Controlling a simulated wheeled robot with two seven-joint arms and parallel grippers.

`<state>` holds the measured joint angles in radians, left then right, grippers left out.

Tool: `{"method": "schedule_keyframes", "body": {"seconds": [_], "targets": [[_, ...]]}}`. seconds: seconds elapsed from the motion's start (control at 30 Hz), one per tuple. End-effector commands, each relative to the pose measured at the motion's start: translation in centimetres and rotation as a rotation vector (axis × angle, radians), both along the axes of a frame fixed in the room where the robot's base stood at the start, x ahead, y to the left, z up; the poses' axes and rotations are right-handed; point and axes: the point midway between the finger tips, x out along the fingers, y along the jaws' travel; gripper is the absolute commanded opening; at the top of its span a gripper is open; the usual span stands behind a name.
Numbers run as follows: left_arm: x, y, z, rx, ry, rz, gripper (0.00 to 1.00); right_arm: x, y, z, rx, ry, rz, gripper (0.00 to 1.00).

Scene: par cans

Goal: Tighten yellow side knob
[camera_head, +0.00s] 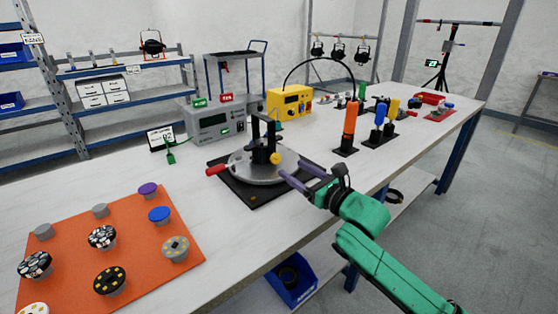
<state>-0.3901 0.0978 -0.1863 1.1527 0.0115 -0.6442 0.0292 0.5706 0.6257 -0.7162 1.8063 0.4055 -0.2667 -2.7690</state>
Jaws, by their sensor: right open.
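The yellow side knob (275,158) sits on the right side of a black upright bracket (257,137). The bracket stands on a round silver plate (240,168) on a black base (257,195). My right gripper (291,171), on a green arm from the lower right, is open. Its two purple-grey fingers point left toward the knob, with their tips just to the right of it and slightly lower in the picture. Nothing shows between the fingers. Whether a finger touches the plate or knob I cannot tell. My left gripper is not in view.
An orange mat (130,285) with several round parts lies at the front left. A red handle (216,170) sticks out left of the base. A grey meter box (214,121), a yellow box (289,103) and an orange-handled tool (350,128) stand behind. White tabletop between mat and base is clear.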

Motion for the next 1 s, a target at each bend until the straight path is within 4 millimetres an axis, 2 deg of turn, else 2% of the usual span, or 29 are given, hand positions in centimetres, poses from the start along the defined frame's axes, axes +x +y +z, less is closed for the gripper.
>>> {"method": "schedule_keyframes", "body": {"seconds": [0.1,0.23,0.37,0.57,0.6,0.77,0.8,1.0], "targets": [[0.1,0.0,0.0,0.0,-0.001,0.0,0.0,2.6,2.0,0.1,0.004,-0.001,0.001,0.69],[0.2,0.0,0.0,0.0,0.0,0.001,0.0,4.5,3.3,0.0,0.002,0.0,0.001,0.69],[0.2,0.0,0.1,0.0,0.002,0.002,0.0,5.4,4.0,0.0,0.001,0.001,0.001,0.69],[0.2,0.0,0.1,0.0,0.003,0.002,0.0,5.4,4.0,0.0,-0.001,0.0,0.001,0.69],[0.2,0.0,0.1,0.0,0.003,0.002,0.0,5.4,4.0,0.0,-0.001,0.0,0.001,0.65],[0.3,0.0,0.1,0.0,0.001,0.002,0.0,5.4,4.0,-0.1,-0.001,0.001,0.001,0.04],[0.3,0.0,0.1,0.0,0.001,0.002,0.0,5.4,4.0,-0.1,-0.001,0.001,0.001,0.0],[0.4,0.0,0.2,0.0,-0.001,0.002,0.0,5.4,4.0,0.0,0.007,0.006,0.001,0.0]]}}
